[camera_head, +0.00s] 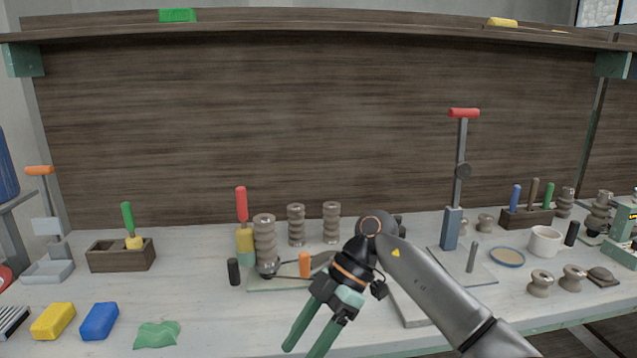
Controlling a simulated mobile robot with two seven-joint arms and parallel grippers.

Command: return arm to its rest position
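My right arm (440,292) comes in from the lower right and reaches over the front middle of the workbench. My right gripper (301,350) points down and to the left, with its two green fingers apart. Nothing shows between the fingers. The arm and gripper hide part of the bench and of a board behind them. My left arm and gripper are not in view.
The workbench (225,318) carries several ribbed clay pieces (265,243), a wooden tool box (122,257), a tall press (452,228) and a white cup (545,241). Yellow (53,321) and blue (99,321) blocks lie at front left. Bare bench shows left of my gripper.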

